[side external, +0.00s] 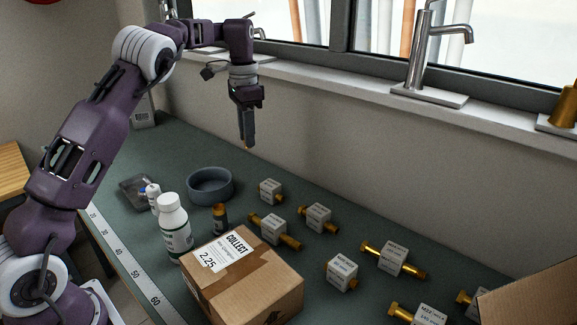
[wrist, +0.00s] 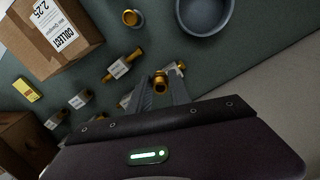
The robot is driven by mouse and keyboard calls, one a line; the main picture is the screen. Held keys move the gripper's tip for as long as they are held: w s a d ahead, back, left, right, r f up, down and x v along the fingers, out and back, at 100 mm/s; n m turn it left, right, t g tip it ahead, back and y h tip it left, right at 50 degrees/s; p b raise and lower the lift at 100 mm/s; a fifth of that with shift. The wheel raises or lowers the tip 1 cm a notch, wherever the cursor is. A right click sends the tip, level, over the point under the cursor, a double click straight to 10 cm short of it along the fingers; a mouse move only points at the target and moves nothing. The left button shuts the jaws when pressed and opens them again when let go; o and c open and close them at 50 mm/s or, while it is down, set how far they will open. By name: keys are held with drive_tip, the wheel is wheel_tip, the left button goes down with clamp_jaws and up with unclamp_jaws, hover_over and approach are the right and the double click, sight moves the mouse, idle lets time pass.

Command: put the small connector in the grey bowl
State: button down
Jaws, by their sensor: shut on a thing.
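The grey bowl (side external: 211,198) stands empty on the green bench, left of the tagged fittings; it also shows at the top of the wrist view (wrist: 205,31). My gripper (side external: 249,147) is in the air, above and to the right of the bowl, pointing down. Its fingers are shut on a small brass connector (wrist: 160,86), which shows between the fingertips in the wrist view. In the side view only a small gold tip of it shows below the fingers. The fingers hide the rest of its shape. The connector is clear of the bench and apart from the bowl.
Several tagged brass fittings (side external: 274,229) lie right of the bowl. A cardboard box (side external: 248,285), a white bottle (side external: 174,228) and a small dark cylinder with a brass-coloured top (side external: 220,219) stand in front. The wall and window sill (side external: 330,82) run behind.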

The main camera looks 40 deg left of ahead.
sight(208, 173)
drive_tip(key=s+a+n, duration=0.2)
drive_tip(key=a, duration=0.6)
drive_tip(key=s+a+n, duration=0.2)
drive_tip(key=a, duration=0.6)
drive_tip(key=f, duration=1.6)
drive_tip(key=shift+w+d+f, duration=0.2)
drive_tip(key=shift+w+f, duration=0.05)
drive_tip(key=shift+f, duration=0.15)
drive_tip(key=c, duration=1.1)
unclamp_jaws()
